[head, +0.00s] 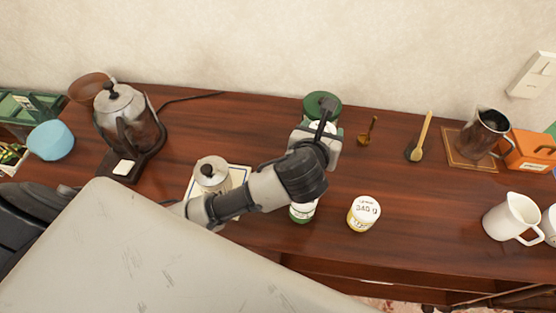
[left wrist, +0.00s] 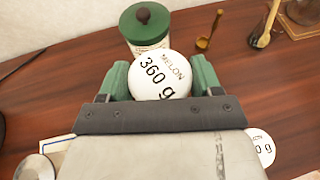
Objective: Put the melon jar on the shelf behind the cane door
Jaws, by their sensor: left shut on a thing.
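The melon jar (left wrist: 163,76) has a white lid reading "MELON 360 g". In the left wrist view it sits between the green fingers of my left gripper (left wrist: 162,82), which is shut on it. In the head view my left gripper (head: 318,138) reaches over the table just in front of a green-lidded canister (head: 322,103), and it hides most of the jar. I cannot tell whether the jar touches the tabletop. The cane door and its shelf are not in view. My right gripper is not in view.
On the wooden table (head: 240,115), a white-lidded jar (head: 365,212) and another jar (head: 301,213) stand near the front, the second partly under my arm. A coffee pot (head: 211,172), kettle (head: 128,118), spoons, metal pitcher (head: 484,132) and white jug (head: 511,216) stand around.

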